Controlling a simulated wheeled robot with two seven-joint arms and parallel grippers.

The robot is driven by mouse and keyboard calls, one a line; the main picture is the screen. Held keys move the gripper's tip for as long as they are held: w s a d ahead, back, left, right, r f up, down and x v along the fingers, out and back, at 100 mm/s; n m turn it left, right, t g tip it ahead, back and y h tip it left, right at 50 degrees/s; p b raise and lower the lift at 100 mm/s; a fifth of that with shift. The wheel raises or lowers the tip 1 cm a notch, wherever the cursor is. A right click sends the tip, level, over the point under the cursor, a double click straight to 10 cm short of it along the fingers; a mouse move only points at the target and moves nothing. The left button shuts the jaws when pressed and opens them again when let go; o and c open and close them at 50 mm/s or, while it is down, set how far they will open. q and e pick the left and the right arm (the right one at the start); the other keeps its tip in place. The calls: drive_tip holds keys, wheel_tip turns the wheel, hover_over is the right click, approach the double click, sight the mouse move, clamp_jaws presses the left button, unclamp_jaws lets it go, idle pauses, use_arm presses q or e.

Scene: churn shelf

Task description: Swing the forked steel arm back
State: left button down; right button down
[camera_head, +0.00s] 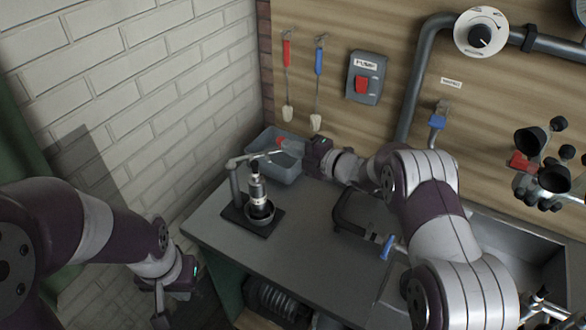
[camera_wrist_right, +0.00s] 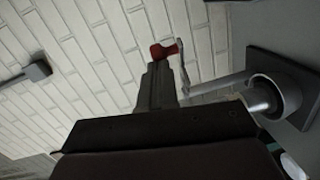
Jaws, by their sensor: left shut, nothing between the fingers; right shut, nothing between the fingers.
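The steel arm (camera_head: 252,156) reaches rightward from the top of a small post stand at the left of the bench. In the right wrist view, a steel bar (camera_wrist_right: 218,84) runs from a round grey mount to a thin upright piece beside a red end (camera_wrist_right: 165,49); its fork shape is not clear. My right gripper (camera_head: 298,148) is shut and empty, its tips close to the arm's free end. Its dark fingers (camera_wrist_right: 155,85) appear beside the bar; contact cannot be told. My left gripper (camera_head: 161,318) is shut and empty, low in front of the bench's left end.
A grey-blue tub (camera_head: 262,143) sits behind. A sink (camera_head: 510,250) lies right. The bench front (camera_head: 300,258) is clear.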

drive_tip(key=w+b, duration=0.1)
drive_tip(key=w+a+b, duration=0.1)
drive_tip(key=shift+w+r, duration=0.1)
drive_tip(key=shift+w, duration=0.25)
idle(0.4)
